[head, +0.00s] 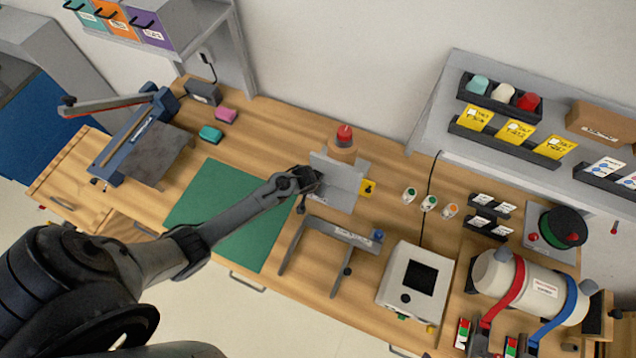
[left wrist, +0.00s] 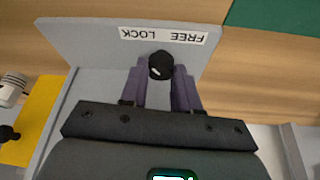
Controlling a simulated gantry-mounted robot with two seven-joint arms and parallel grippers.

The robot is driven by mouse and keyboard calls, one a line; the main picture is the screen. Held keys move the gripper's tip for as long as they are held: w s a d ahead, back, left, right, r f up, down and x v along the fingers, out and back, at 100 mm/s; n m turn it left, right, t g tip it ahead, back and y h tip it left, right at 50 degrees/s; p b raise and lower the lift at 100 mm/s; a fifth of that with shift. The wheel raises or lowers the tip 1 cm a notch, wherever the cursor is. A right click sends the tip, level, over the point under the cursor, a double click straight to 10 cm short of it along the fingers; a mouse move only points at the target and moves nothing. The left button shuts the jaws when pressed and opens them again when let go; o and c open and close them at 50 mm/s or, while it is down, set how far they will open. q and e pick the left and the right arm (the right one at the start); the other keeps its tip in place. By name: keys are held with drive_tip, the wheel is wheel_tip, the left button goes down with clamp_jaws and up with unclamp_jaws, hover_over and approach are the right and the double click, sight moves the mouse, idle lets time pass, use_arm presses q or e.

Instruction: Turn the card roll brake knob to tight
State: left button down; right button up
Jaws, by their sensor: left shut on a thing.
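My left gripper (head: 306,180) reaches in from the left to a grey upright plate (head: 338,182) on the wooden bench. In the left wrist view its two fingers (left wrist: 161,82) are shut on a small black knob (left wrist: 161,66) with a white mark. The knob sits on the grey plate (left wrist: 90,45), just by a white label (left wrist: 163,35) reading FREE and LOCK, upside down here. I see no label reading tight. Behind the plate stands a tan roll (head: 341,154) with a red knob (head: 344,135) on top. My right gripper is not in view.
A yellow block (head: 367,188) adjoins the plate's right side. A grey frame (head: 330,232) stands in front, and a white box with a dark screen (head: 390,290) is right of it. A green mat (head: 205,200) lies left, under my arm. Small bottles (head: 429,203) stand right.

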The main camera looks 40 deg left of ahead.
use_arm(q)
drive_tip(key=shift+a+m+h+p, duration=0.1)
drive_tip(key=shift+m+h+p, duration=0.4)
drive_tip(key=shift+m, duration=0.8)
drive_tip(key=c, duration=0.8)
unclamp_jaws()
drive_tip(key=shift+r, duration=0.1)
drive_tip(key=p+v, duration=0.2)
drive_tip(key=v, duration=0.8)
drive_tip(key=shift+s+r, duration=0.2)
drive_tip(key=shift+r, duration=0.05)
